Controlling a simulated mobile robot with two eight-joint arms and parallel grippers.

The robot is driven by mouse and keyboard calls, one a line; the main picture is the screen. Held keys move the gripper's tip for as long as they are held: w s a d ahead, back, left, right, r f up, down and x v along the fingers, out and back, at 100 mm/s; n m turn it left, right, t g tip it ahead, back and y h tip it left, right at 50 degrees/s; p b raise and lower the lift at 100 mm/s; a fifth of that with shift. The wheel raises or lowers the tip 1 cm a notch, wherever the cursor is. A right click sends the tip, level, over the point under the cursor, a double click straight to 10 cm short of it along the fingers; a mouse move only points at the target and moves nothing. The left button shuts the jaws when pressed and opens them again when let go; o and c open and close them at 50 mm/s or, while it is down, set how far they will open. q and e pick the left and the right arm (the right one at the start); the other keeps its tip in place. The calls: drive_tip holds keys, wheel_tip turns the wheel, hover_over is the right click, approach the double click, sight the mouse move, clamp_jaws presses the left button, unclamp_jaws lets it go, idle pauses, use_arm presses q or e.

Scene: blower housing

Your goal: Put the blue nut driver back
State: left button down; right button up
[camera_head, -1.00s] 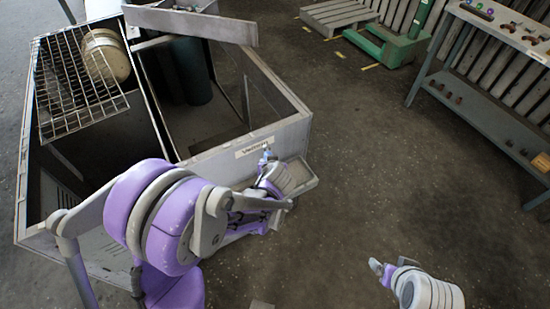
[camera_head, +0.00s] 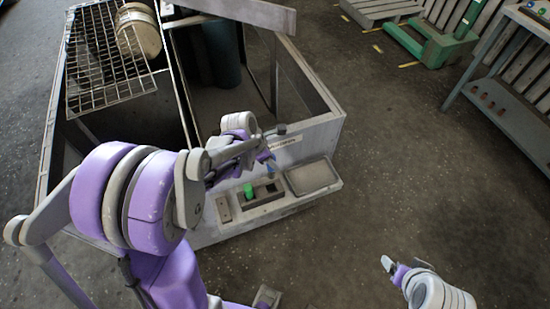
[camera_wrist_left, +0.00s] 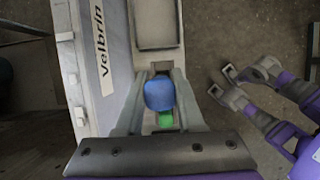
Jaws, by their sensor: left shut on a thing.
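The blue nut driver (camera_wrist_left: 159,95) is between the fingers of my left gripper (camera_wrist_left: 158,100), which is shut on it; its blue end faces the left wrist camera. In the head view my left gripper (camera_head: 266,158) is partly hidden by my own arm, and a bit of the blue driver (camera_head: 270,171) shows below it. It is above a holder (camera_head: 266,197) on the housing's front ledge. A green driver (camera_head: 248,190) stands in that holder and also shows below the blue one in the wrist view (camera_wrist_left: 166,119). My right gripper (camera_head: 388,264) is empty and open, off to the right.
A shallow grey tray (camera_head: 312,177) sits on the ledge right of the holder. The open grey housing (camera_head: 322,127) rises behind, with a wire rack (camera_head: 105,85) at its upper left. A workbench (camera_head: 500,105) stands at the far right. The floor between is clear.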

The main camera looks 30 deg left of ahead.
sight(273, 174)
use_arm(q)
drive_tip(key=shift+s+f+b, duration=0.1)
drive_tip(key=shift+f+b, duration=0.2)
drive_tip(key=shift+f, duration=0.2)
wheel_tip(273, 174, down, 6)
drive_tip(key=b, duration=0.4)
drive_tip(key=shift+f, duration=0.25)
drive_tip(key=shift+f+b, duration=0.25)
drive_tip(key=shift+b, duration=0.25)
drive_tip(key=shift+f, duration=0.1)
drive_tip(key=shift+b, duration=0.3)
drive_tip(key=shift+f+b, duration=0.8)
drive_tip(key=shift+f, duration=0.1)
